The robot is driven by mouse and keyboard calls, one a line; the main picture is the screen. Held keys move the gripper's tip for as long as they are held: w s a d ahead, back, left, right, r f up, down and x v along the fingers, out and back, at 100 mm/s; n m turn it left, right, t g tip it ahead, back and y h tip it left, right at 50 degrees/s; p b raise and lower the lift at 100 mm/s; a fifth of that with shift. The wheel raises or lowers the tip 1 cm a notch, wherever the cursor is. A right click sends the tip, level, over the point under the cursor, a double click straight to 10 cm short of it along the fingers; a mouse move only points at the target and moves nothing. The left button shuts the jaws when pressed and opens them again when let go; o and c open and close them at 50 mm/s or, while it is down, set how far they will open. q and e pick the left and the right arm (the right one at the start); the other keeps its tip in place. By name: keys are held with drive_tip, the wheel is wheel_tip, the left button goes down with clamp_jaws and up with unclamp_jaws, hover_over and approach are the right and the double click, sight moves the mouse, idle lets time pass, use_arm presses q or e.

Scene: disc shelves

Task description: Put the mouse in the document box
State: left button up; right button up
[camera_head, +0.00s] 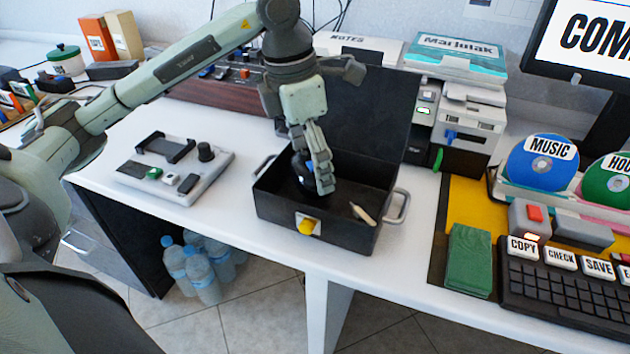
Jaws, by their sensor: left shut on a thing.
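The document box (283,214) is a black case with its lid open at the back, standing on the white table. My left gripper (318,185) reaches down into it from above, with its fingers below the level of the open lid. It is shut on the mouse (305,172), a dark rounded thing partly hidden behind the fingers, within the box's left half. I cannot tell whether the mouse touches the box floor. A small pale stick-like item (362,214) lies in the box's right part. My right gripper is not in view.
A grey device with a knob (205,152) lies left of the box. On the right are a green block (469,258), a black keyboard (570,295) and discs on a rack. A printer-like machine (468,125) stands behind right. Water bottles are on the floor below.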

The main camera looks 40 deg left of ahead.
sight(301, 165)
use_arm(q)
drive_tip(key=shift+f, duration=2.2)
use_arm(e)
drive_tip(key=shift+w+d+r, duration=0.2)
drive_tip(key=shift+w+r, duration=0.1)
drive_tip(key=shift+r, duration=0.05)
use_arm(q)
drive_tip(key=shift+f, duration=0.15)
drive_tip(key=shift+b, duration=0.3)
drive_tip(key=o, duration=1)
drive_tip(key=shift+c, duration=0.2)
drive_tip(key=r, duration=0.4)
drive_tip(key=s+r, duration=0.1)
drive_tip(key=r, duration=0.2)
drive_tip(key=a+r+p, duration=0.1)
drive_tip(key=r, duration=0.3)
drive_tip(key=shift+s+r, duration=0.15)
drive_tip(key=shift+r, duration=0.45)
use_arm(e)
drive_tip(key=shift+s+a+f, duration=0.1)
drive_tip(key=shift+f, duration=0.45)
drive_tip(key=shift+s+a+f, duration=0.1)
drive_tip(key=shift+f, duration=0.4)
